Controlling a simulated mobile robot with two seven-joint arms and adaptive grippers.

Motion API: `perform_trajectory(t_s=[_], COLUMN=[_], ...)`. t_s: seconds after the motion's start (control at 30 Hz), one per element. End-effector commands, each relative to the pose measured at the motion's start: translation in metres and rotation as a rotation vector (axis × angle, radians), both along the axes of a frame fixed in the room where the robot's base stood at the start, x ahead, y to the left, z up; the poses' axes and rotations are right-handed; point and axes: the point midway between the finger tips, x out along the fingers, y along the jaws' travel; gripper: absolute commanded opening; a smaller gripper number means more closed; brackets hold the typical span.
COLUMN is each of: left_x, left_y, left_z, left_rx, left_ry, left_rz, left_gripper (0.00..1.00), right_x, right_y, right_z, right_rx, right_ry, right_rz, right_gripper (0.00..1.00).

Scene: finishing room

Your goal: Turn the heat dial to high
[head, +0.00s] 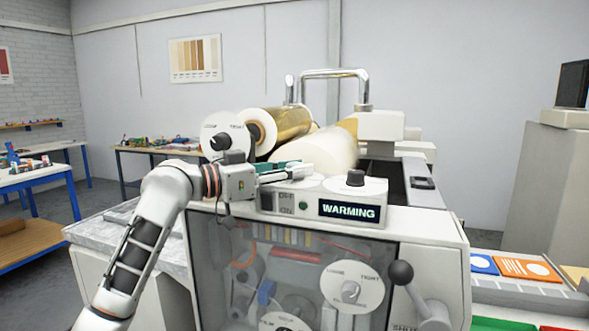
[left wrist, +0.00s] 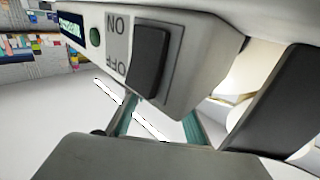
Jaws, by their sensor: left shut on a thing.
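The control box (head: 375,190) sits on top of the machine, with a lit display reading "WARMING" (head: 348,210). A black knob (head: 355,178) stands on its top, right of my left gripper. My left gripper (head: 300,173) reaches across the left part of the box top and is shut on what seems to be a second dial there. No heat marking is readable. In the left wrist view the teal fingers pass behind the box edge, near the black rocker switch (left wrist: 150,62) marked ON and OFF. My right gripper is out of view.
A black-ball lever (head: 400,272) juts out in front at right.

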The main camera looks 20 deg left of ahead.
Motion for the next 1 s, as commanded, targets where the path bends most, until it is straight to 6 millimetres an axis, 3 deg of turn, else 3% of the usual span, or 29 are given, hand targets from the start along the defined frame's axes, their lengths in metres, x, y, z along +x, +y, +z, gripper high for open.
perform_trajectory(t_s=[0.4, 0.93, 0.97, 1.0], left_x=[0.0007, 0.0002, 0.0002, 0.0001], left_y=[0.0009, 0.0000, -0.0001, -0.0002], left_z=[0.0020, 0.0023, 0.0023, 0.0023], left_rx=[0.000, -0.001, -0.001, -0.001], left_ry=[-0.004, -0.005, -0.005, -0.005], left_rz=[-0.130, -0.149, -0.149, -0.150], left_gripper=[0.03, 0.03, 0.27, 0.37], right_x=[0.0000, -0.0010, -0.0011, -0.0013], right_y=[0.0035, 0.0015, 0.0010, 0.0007], right_z=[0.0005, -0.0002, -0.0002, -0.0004], right_rx=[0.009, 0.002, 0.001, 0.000], right_ry=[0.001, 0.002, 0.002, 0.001], right_rz=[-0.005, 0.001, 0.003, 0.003], right_gripper=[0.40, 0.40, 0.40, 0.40])
